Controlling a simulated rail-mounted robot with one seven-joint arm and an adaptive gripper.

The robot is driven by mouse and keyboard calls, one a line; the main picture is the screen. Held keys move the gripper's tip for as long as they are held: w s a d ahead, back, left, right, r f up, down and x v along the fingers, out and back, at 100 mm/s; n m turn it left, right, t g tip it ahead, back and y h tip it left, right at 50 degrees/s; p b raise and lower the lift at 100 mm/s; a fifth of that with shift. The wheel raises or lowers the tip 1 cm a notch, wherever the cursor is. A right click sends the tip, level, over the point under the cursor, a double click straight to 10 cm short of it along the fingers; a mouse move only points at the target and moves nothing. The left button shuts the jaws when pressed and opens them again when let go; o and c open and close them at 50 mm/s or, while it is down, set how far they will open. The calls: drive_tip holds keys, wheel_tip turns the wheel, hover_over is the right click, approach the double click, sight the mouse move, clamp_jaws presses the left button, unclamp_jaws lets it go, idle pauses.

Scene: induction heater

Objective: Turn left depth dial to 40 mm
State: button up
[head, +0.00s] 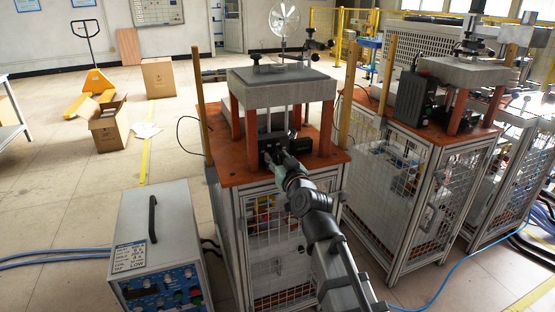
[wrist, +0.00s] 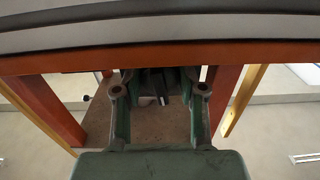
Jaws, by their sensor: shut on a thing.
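My gripper (head: 276,157) reaches in under the grey top block of the middle heater station, at a dark unit (head: 300,146) on the orange-brown tabletop. In the wrist view my green gripper (wrist: 160,88) has its two fingers on either side of a small dark part (wrist: 160,80), which appears to be the left depth dial. It is shut on that part. The dial is mostly hidden by the fingers, and its scale and setting cannot be read in either view.
The grey block (head: 272,94) stands on red posts (head: 327,128) close around my gripper. Wooden uprights (head: 202,132) flank the station. A control box (head: 158,235) stands at the lower left. A second station (head: 460,150) stands to the right.

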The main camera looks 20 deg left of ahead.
drive_tip(key=shift+m, duration=0.5)
drive_tip(key=shift+r+m+p, duration=0.1)
drive_tip(key=shift+m+p, duration=0.55)
drive_tip(key=shift+m, duration=0.35)
drive_tip(key=shift+a+m+p, duration=0.1)
drive_tip(key=shift+m+p, duration=0.45)
drive_tip(key=shift+m, duration=0.85)
drive_tip(key=o, duration=1.1)
